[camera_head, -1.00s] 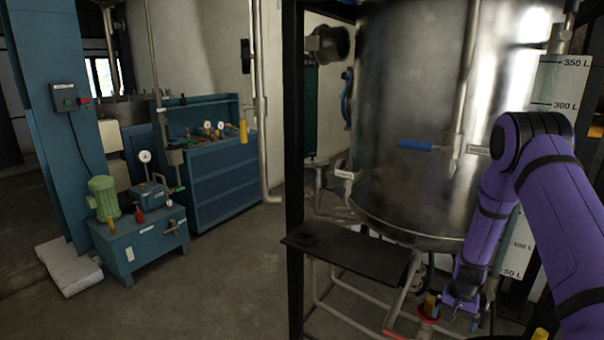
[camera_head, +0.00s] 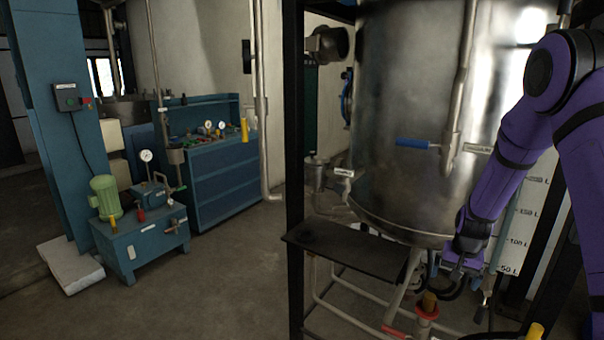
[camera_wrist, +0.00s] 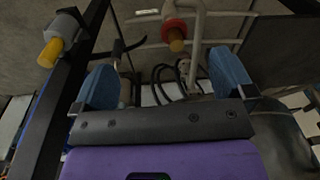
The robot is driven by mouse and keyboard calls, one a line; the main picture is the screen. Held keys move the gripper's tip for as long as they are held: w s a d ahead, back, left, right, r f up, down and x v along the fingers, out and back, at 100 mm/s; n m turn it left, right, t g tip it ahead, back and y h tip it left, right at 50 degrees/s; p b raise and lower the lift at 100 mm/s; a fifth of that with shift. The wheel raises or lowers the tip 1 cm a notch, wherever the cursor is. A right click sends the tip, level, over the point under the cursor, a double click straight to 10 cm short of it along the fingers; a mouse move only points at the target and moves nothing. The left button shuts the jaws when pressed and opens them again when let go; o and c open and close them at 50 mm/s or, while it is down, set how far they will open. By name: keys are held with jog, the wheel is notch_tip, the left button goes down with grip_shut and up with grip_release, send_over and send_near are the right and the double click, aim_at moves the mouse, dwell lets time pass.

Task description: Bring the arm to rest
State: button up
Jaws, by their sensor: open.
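My purple arm comes in from the right in the head view. My gripper (camera_head: 452,278) points down below the lower rim of the steel tank (camera_head: 405,130). In the wrist view my gripper (camera_wrist: 165,88) is open, with its two blue finger pads wide apart and nothing held between them. Beyond the fingers is a red collar with an orange-yellow end (camera_wrist: 178,38). In the head view the red-collared fitting (camera_head: 427,308) stands just below and left of the gripper, apart from it.
A dark shelf (camera_head: 345,250) and a black post (camera_head: 294,150) stand left of the gripper. A blue-handled valve (camera_head: 412,143) and a level scale (camera_head: 515,240) are on the tank side. Pipes run below the tank. Open floor (camera_head: 220,290) lies at left, by a blue pump unit (camera_head: 145,240).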

jog(key=s+a+r+n+t, duration=0.15)
jog(key=s+r, duration=0.25)
jog(key=r, duration=0.4)
jog(key=s+a+r, duration=0.3)
jog(key=s+r, duration=0.1)
jog(key=r, duration=0.4)
jog(key=s+a+r+n+t, duration=0.1)
jog(key=s+a+r, duration=0.2)
jog(key=r, duration=0.6)
jog(key=s+a+r+n+t, duration=0.1)
jog(key=s+r, duration=0.3)
jog(key=s, duration=0.7)
jog(key=s+a+r+n, duration=0.2)
jog(key=s+r, duration=0.3)
jog(key=s, duration=0.7)
jog(key=shift+a+t, duration=0.35)
jog(key=shift+a, duration=0.1)
